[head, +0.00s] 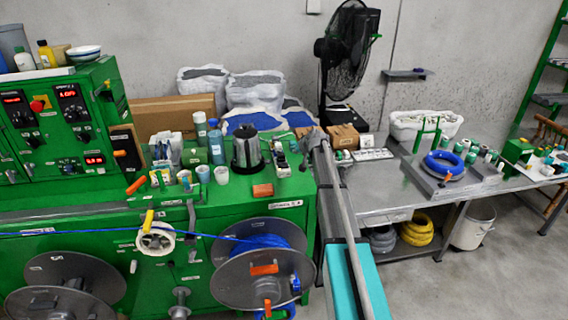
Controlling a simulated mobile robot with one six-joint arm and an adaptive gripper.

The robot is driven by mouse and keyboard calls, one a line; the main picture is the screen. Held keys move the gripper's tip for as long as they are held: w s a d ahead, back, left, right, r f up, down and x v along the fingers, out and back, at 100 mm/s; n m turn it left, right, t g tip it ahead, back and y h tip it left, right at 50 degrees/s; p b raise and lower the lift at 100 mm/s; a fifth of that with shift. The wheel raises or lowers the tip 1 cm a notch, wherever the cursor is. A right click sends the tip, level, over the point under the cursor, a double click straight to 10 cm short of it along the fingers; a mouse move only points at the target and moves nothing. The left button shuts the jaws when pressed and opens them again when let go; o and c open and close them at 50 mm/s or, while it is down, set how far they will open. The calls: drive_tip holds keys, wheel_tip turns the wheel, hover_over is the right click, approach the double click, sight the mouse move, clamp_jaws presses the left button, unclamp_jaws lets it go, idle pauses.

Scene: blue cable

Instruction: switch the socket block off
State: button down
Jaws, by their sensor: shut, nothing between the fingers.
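A narrow white and dark block, which looks like the socket block (281,158), lies on the green machine top just right of the steel kettle. Its switch is too small to make out. My gripper (308,142) is at the far end of my arm, close to the right of the block in the picture. It is small and partly merged with the arm, and it looks shut and empty. I cannot tell whether it touches the block.
The steel kettle (247,150) stands left of the block, with cups and bottles beyond. An orange block (262,190) lies near the front edge. Brown boxes (343,136) and a white tray (372,154) are to the right. A blue cable reel (260,262) hangs below.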

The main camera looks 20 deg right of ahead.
sight(281, 164)
drive_tip(key=shift+w+a, duration=0.1)
drive_tip(key=shift+a, duration=0.1)
drive_tip(key=shift+w+f, duration=0.1)
idle(0.4)
drive_tip(key=b+x, duration=0.2)
drive_tip(key=x, duration=0.1)
drive_tip(key=b+x, duration=0.3)
drive_tip(key=x, duration=0.1)
drive_tip(key=b+x, duration=0.2)
drive_tip(key=x, duration=0.1)
drive_tip(key=shift+a+f+b, duration=0.15)
drive_tip(key=shift+f+b, duration=0.25)
drive_tip(key=shift+f, duration=0.15)
drive_tip(key=shift+a+f+b, duration=0.3)
drive_tip(key=shift+f+b, duration=0.25)
drive_tip(key=shift+b, duration=0.05)
drive_tip(key=shift+a+f+b, duration=0.25)
drive_tip(key=shift+f+b, duration=0.35)
